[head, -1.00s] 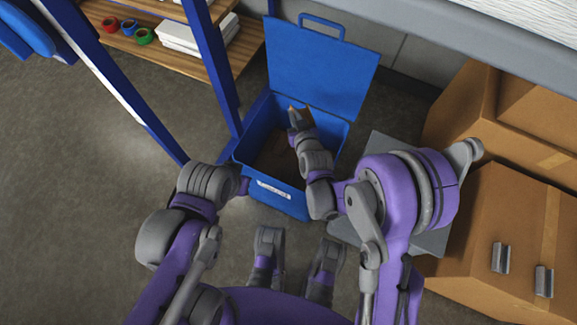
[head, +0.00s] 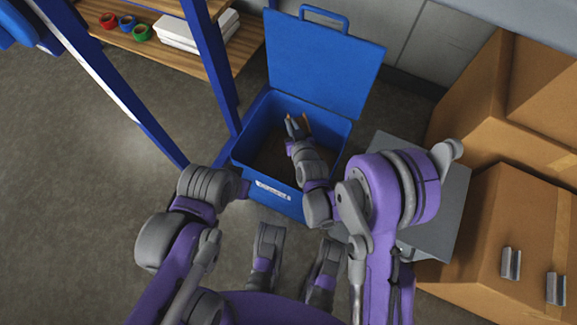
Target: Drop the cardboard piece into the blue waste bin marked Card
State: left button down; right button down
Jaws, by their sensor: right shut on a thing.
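The blue waste bin (head: 247,160) stands on the floor in the middle of the head view, its lid (head: 322,62) raised at the back. A white label (head: 273,189) is on its front; the lettering is too small to read. My right gripper (head: 297,122) is over the bin's opening, shut on the cardboard piece (head: 306,122). Only a small brown edge of the piece shows; the fingers hide the rest. My left arm ends near the bin's front left corner; its gripper's fingers cannot be made out.
Large cardboard boxes (head: 508,235) stand at the right, with a grey surface (head: 440,205) beside the bin. A blue-framed shelf (head: 176,60) at the upper left holds tape rolls (head: 126,23) and white stacks (head: 185,33). Floor (head: 80,190) at the left is clear.

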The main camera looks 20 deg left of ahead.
jog(key=c, duration=0.9)
grip_release()
jog(key=shift+c, duration=0.2)
jog(key=v, duration=1)
jog(key=shift+s+d+r, duration=0.2)
jog(key=shift+s, duration=0.15)
